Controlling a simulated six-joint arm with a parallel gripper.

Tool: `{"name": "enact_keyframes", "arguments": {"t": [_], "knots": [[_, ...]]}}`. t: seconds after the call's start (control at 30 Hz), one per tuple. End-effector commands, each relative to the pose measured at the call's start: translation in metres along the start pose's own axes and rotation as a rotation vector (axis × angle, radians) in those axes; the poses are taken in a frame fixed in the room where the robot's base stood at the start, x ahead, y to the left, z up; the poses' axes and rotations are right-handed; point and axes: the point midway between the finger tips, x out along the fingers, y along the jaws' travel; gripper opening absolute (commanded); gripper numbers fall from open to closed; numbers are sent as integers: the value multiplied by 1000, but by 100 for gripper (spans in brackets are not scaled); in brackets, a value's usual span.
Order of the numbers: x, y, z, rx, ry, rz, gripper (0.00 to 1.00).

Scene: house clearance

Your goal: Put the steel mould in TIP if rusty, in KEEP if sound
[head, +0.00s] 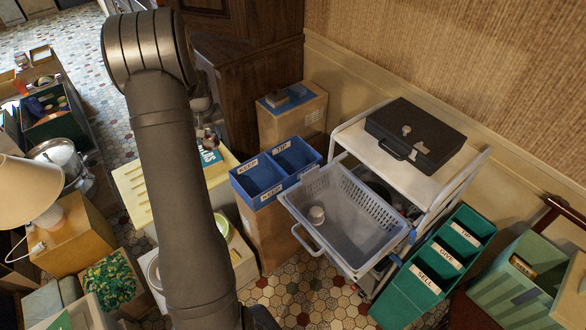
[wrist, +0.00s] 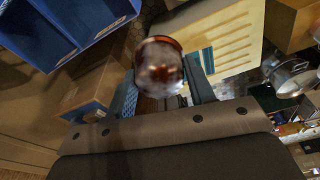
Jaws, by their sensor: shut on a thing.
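My gripper (wrist: 163,82) is shut on the steel mould (wrist: 158,67), a small round metal cup. Its rim and part of its side show reddish-brown, rust-like patches over grey metal. In the head view the gripper is partly hidden beside my arm, with the mould (head: 208,142) above a cream box. The blue box (head: 262,202) stands to the right of the gripper. Its left compartment is labelled KEEP (head: 247,167) and its right one TIP (head: 282,148); both look empty. In the wrist view the blue box (wrist: 103,36) is at upper left, apart from the mould.
A grey basket (head: 350,258) holding a small pale round thing (head: 317,214) sits on a white trolley (head: 440,185) right of the blue box. A black case (head: 415,135) lies on top. A green bin (head: 400,300) labelled TIP, GIVE and SELL stands further right. Boxes and a lamp (head: 28,190) crowd the left.

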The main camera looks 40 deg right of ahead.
Motion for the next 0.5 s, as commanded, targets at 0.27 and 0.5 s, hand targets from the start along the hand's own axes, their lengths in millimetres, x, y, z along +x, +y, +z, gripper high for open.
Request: {"name": "enact_keyframes", "arguments": {"t": [0.27,0.5], "knots": [[52,143,22,271,-4,40,27],[87,241,60,464,-2,68,27]]}}
